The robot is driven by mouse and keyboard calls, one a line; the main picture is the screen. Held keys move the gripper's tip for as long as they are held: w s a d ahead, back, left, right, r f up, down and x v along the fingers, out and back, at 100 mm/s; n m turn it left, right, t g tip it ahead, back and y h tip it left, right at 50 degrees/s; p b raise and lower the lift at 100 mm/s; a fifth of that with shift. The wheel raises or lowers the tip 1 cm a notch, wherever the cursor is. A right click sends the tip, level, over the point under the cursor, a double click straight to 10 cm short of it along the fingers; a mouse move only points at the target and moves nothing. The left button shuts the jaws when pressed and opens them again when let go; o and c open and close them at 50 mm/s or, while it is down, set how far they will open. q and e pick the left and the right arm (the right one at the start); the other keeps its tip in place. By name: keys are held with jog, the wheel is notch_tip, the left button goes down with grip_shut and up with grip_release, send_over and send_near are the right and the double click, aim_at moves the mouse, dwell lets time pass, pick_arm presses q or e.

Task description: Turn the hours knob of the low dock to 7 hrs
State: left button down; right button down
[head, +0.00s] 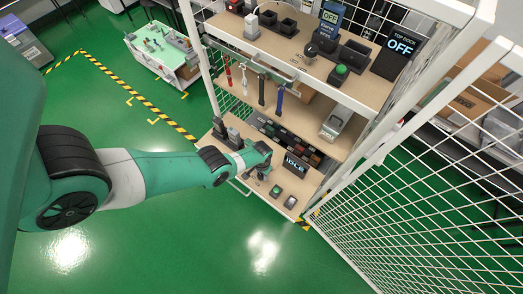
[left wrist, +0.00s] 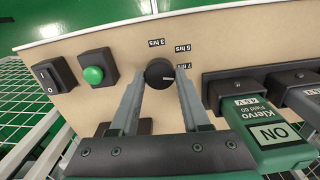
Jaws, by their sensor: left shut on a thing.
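The hours knob (left wrist: 160,72) is a round black dial on the low dock's beige panel (left wrist: 115,48). Labels 3 hrs (left wrist: 157,43), 5 hrs (left wrist: 182,48) and 7 hrs (left wrist: 187,66) stand around it. Its white pointer mark faces right, roughly toward the 7 hrs side; exact alignment is hard to tell. My left gripper (left wrist: 160,80) has one finger on each side of the knob and is shut on it. In the head view my left gripper (head: 262,172) is over the lowest shelf and hides the knob. My right gripper is not in view.
A green button (left wrist: 93,75) and a rocker switch (left wrist: 52,74) sit left of the knob. A green tester (left wrist: 265,125) reading ON stands in a slot at right, close to a finger. The dock's display (head: 295,165) reads IDLE. White mesh (head: 420,190) fences the right.

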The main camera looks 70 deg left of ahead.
pick_arm(q)
jog(key=shift+m, duration=1.3)
jog(key=shift+c, duration=1.9)
grip_release()
notch_tip(320, 180, up, 12)
jog(key=p, duration=1.1)
jog(key=shift+f+p, duration=0.2)
jog(key=shift+p, duration=0.1)
